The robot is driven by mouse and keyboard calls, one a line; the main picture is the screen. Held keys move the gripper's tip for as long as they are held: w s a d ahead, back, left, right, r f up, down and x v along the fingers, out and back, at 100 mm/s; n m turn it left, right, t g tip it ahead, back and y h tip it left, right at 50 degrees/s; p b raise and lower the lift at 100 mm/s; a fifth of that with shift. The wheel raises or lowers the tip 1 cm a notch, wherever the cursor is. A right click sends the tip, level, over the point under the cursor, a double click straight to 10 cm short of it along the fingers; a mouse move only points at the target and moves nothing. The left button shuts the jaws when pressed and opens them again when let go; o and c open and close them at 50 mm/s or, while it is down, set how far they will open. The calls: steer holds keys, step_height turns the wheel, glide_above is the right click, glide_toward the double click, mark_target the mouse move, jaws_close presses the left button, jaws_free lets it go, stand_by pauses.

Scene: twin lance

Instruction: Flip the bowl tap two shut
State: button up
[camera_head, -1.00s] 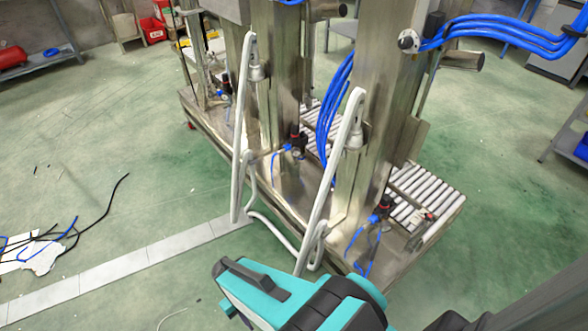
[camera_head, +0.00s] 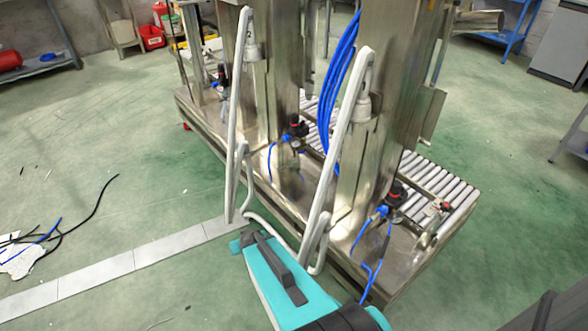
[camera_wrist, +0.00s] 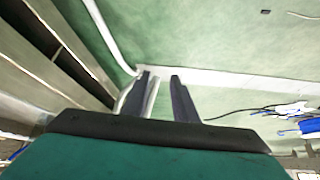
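Which part is bowl tap two is not clear from these views. Small dark and red fittings with blue hoses sit on the steel machine: a right one (camera_head: 396,193), a middle one (camera_head: 297,128) and a far left one (camera_head: 222,75). Two white lance pipes, left (camera_head: 234,120) and right (camera_head: 338,150), stand at the machine's near side. My gripper (camera_wrist: 160,77) shows two dark fingers spread apart in the wrist view. A pale pipe (camera_wrist: 152,97) shows between them near the left finger; contact cannot be told. In the head view my teal arm covers the lower middle, and the fingertips cannot be made out.
The machine's steel base (camera_head: 400,270) and roller conveyor (camera_head: 440,185) lie at the right. Blue hoses (camera_head: 335,80) hang between the columns. Loose cables (camera_head: 85,215) lie on the green floor at left. The floor at left is mostly clear.

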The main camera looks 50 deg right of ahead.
steer(key=w+d+r+m+t+h+b, duration=0.1)
steer(key=w+d+r+t+h+b, duration=0.15)
steer(key=d, duration=0.35)
steer(key=w+d+r+m+t+h+b, duration=0.1)
steer(key=d+b, duration=0.2)
steer(key=d, duration=0.2)
steer(key=w+d+r+t+h+b, duration=0.1)
steer(key=d+b, duration=0.2)
steer(key=d, duration=0.3)
steer(key=s+d+r+m+h+b, duration=0.1)
steer(key=d+r+h+b, duration=0.1)
steer(key=d, duration=0.1)
steer(key=s+d+r+t+h+b, duration=0.1)
steer(key=d+r+b, duration=0.1)
steer(key=d+r, duration=0.1)
steer(key=s+d+r+m+t+h+b, duration=0.1)
steer(key=d+r+h+b, duration=0.1)
steer(key=d, duration=0.3)
steer(key=shift+s+d+r+m+h, duration=0.15)
steer(key=shift+r+m+h, duration=0.15)
steer(key=shift+r+h, duration=0.05)
steer(key=shift+s+d+r, duration=0.2)
steer(key=shift+d+r, duration=0.1)
steer(key=shift+r, duration=0.15)
steer(key=shift+w+d+f, duration=0.1)
steer(key=b+x, duration=0.6)
steer(key=x, duration=0.7)
steer(key=shift+w+d, duration=0.15)
steer(key=shift+w, duration=0.05)
